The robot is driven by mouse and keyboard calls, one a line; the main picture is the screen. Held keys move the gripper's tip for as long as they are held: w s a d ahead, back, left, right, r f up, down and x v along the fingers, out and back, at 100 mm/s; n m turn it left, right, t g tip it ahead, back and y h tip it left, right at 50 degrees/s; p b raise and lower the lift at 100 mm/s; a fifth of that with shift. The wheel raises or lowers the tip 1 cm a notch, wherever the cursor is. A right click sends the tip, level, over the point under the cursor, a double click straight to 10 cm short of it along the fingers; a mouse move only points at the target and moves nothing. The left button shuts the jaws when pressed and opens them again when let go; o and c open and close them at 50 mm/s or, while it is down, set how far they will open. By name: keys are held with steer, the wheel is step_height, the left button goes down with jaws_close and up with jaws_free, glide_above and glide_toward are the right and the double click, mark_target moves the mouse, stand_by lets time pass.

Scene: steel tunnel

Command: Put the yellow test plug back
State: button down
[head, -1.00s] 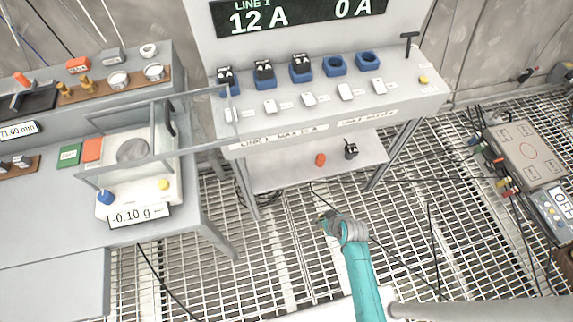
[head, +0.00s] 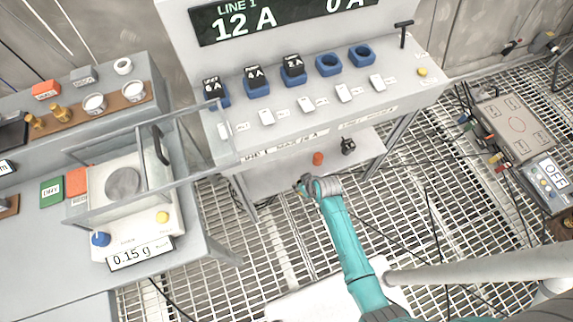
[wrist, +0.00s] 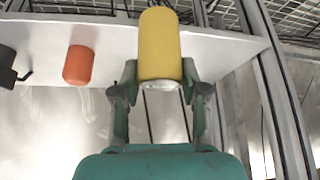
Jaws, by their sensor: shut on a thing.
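The yellow test plug (wrist: 160,45) is a smooth yellow cylinder with a pale metal end, held in my gripper (wrist: 161,88). The fingers are shut on its metal end, and its yellow body points away from my palm. In the head view my gripper (head: 305,186) is low, just in front of the bench's lower shelf (head: 278,180); the plug cannot be made out there. In the wrist view the plug overlaps the pale shelf (wrist: 110,45); I cannot tell whether they touch. An orange plug (wrist: 79,65) stands on the shelf beside it, also in the head view (head: 318,158).
A black clamp-like item (head: 348,146) sits right of the orange plug. Above is the panel with blue sockets (head: 330,63), some holding black plugs. A glass-shielded balance (head: 125,215) stands on the left table. Cables cross the grated floor (head: 420,185). Bench legs flank the shelf.

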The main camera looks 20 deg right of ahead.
steer(key=w, duration=0.3)
steer(key=w+a, duration=0.1)
steer(key=w, duration=0.2)
steer(key=shift+a, duration=0.1)
steer(key=w, duration=0.2)
steer(key=w+a, duration=0.1)
steer(key=w, duration=0.1)
steer(key=shift+f, duration=0.75)
steer(key=shift+f, duration=0.15)
steer(key=c, duration=0.6)
jaws_free()
steer(key=v, duration=1.2)
